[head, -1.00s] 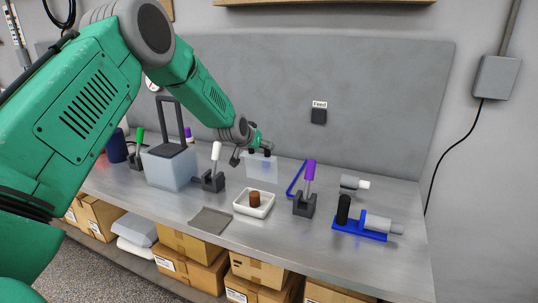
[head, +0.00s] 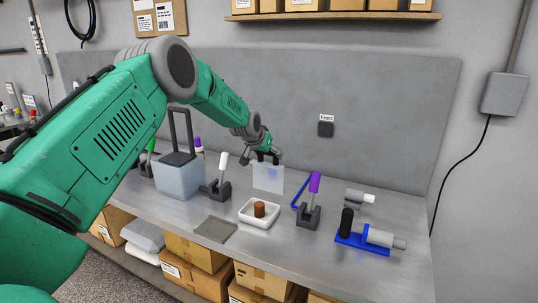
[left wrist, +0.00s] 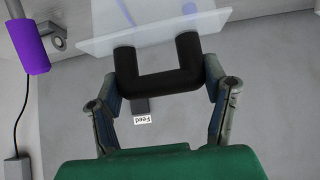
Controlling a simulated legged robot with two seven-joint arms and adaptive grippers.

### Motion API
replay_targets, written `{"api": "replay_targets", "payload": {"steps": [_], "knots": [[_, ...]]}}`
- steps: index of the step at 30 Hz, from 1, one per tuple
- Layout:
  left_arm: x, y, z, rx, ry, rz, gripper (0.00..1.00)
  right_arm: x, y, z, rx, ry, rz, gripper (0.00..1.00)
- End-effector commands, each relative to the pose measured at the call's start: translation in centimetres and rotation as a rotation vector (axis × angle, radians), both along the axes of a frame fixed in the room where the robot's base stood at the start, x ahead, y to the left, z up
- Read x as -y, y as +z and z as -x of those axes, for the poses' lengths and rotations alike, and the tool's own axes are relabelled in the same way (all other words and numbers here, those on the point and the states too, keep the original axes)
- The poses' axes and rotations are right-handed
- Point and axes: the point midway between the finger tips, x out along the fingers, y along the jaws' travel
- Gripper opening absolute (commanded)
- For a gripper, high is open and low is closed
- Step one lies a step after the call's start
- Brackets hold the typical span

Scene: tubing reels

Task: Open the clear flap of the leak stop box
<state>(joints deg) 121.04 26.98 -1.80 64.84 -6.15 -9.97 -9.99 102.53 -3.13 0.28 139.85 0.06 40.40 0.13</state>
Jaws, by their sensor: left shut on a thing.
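The clear flap (head: 268,178) is a see-through upright panel at the back middle of the bench in the head view. In the left wrist view the clear flap (left wrist: 155,32) runs across the top. A black U-shaped handle (left wrist: 160,84) joins its edge. My left gripper (head: 262,157) is at the handle on the flap's top edge. In the left wrist view its two fingers (left wrist: 164,93) stand on either side of the handle, shut on it. I cannot make out the rest of the leak stop box behind the panel. My right gripper is not in view.
Right of the flap are a blue bent piece (head: 300,190) and a purple-handled lever (head: 313,190). A white-handled lever (head: 221,172) and a grey bin (head: 180,182) stand left. A white dish (head: 260,215) is in front. A black Feed box (head: 326,129) is on the back panel.

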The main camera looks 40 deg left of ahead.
Motion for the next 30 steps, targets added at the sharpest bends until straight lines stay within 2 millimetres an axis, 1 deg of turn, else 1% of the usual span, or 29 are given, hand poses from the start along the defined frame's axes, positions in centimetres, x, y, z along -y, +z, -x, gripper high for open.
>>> {"api": "replay_targets", "payload": {"steps": [1,2,10,14,17,24,30], "knots": [[0.0,-0.2,0.1,-0.004,0.0,0.002,0.78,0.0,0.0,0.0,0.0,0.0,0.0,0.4],[0.0,-0.2,0.1,-0.004,0.0,0.002,0.89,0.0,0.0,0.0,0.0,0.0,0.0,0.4],[0.1,-0.1,0.1,-0.002,0.0,0.0,0.89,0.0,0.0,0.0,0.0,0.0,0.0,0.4],[0.3,0.5,0.6,-0.002,-0.001,0.0,0.89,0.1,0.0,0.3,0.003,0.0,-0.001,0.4],[0.5,1.6,1.4,0.0,-0.002,-0.001,0.89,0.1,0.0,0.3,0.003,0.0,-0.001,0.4],[1.3,5.0,4.7,-0.001,-0.001,0.0,0.89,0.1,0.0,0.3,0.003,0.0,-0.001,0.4],[1.6,7.3,6.8,-0.002,-0.001,0.001,0.89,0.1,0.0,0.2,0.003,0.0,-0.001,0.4]]}}
